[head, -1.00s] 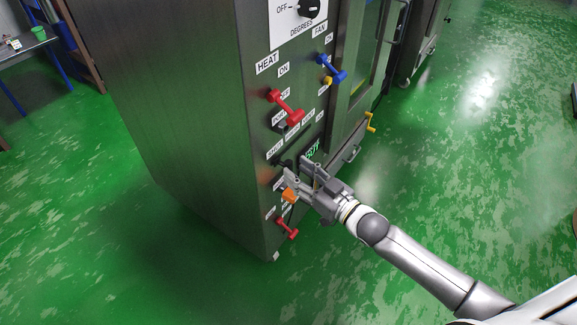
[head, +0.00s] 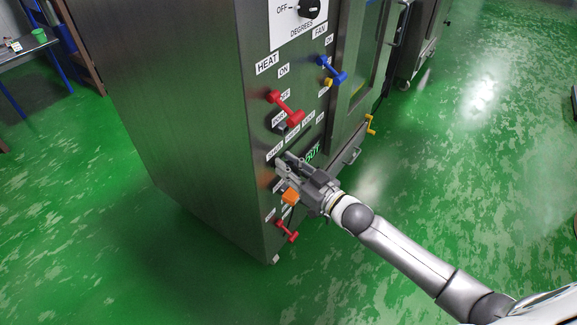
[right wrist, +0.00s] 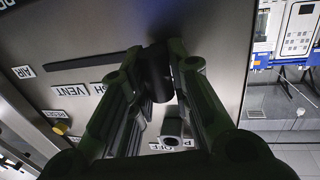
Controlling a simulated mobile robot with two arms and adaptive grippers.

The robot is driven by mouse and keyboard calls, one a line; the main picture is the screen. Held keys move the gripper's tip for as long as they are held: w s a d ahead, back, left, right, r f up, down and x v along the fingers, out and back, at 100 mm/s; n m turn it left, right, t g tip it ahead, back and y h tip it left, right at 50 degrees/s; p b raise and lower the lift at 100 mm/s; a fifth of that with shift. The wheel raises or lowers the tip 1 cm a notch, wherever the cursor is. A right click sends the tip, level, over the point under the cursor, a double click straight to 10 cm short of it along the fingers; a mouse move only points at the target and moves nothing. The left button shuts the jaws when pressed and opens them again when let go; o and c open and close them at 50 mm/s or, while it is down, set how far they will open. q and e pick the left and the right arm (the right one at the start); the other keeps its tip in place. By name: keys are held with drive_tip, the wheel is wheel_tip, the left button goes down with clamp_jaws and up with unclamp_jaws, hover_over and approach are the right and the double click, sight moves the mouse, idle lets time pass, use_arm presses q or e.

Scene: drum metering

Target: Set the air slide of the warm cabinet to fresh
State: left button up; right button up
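The warm cabinet (head: 190,110) is a tall dark metal box with a control panel on its front edge. The air slide's dark slot (right wrist: 85,62) runs across the panel in the right wrist view, beside an AIR label (right wrist: 23,72). The VENT label (right wrist: 70,90) and a partly covered label ending in H (right wrist: 97,88) lie along it. The slide's black knob (right wrist: 155,72) is at the slot's end away from VENT. My right gripper (head: 283,160) has its fingers closed around the knob; it also shows in the right wrist view (right wrist: 155,60). My left gripper is not in view.
Red HEAT lever (head: 285,107) and blue FAN lever (head: 332,68) stick out above the gripper. The green floor (head: 450,190) to the right is clear.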

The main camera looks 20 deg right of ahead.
sight(294, 141)
clamp_jaws()
drive_tip(key=shift+w+d, duration=0.15)
drive_tip(key=shift+d, duration=0.05)
drive_tip(key=w+d, duration=0.1)
drive_tip(key=d, duration=0.1)
drive_tip(key=w+d+b, duration=0.1)
drive_tip(key=w+d, duration=0.2)
drive_tip(key=d, duration=0.1)
drive_tip(key=shift+w, duration=0.35)
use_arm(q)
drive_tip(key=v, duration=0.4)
use_arm(e)
drive_tip(key=o, duration=0.9)
unclamp_jaws()
drive_tip(key=shift+c, duration=0.2)
drive_tip(key=shift+s, duration=0.1)
drive_tip(key=v, duration=1.2)
